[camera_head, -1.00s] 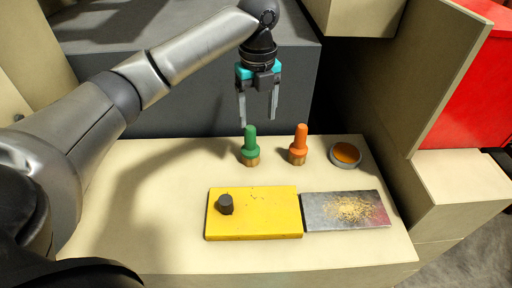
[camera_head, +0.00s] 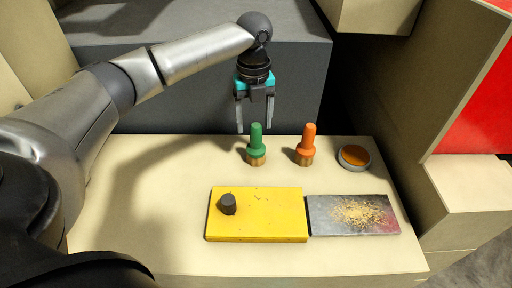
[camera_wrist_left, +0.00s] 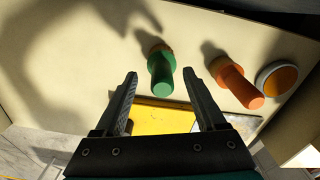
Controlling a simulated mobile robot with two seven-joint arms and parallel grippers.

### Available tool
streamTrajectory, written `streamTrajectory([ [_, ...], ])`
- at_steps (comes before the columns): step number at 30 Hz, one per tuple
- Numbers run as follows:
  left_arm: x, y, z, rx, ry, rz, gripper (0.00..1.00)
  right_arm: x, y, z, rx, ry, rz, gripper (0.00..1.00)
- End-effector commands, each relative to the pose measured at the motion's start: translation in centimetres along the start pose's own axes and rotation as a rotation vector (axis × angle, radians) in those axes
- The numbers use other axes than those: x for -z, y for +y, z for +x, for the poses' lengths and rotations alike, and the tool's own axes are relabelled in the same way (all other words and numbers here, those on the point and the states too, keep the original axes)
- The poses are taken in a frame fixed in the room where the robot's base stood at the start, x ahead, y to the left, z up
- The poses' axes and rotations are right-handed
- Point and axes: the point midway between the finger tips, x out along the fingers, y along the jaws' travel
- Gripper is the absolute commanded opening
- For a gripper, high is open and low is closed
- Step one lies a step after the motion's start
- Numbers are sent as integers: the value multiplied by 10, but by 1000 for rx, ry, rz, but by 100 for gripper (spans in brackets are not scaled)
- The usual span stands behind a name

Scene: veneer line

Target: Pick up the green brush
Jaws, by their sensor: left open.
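The green brush (camera_head: 256,144) stands upright on the cream table, handle up, with its tan bristle end down. My left gripper (camera_head: 254,128) is open and empty, fingers pointing down, just above and around the top of the green handle in the head view. In the left wrist view, the green brush (camera_wrist_left: 161,72) lies beyond and between the two open fingertips of the left gripper (camera_wrist_left: 161,76), and I see no contact. My right gripper is not in view.
An orange brush (camera_head: 306,144) stands close to the right of the green one. A round dish with amber contents (camera_head: 354,157) is farther right. A yellow board (camera_head: 262,222) with a dark knob (camera_head: 227,204) and a grey plate with shavings (camera_head: 385,226) lie in front.

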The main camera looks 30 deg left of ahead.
Motion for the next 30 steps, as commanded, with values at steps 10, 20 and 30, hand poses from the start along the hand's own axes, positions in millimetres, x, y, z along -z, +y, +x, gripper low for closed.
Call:
streamTrajectory([
  [10,12,-1,44,-2,1,0,72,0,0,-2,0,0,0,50],
  [20,11,-2,52,0,-1,0,72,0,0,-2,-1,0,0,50],
  [30,11,-2,52,0,0,0,35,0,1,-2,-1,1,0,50],
])
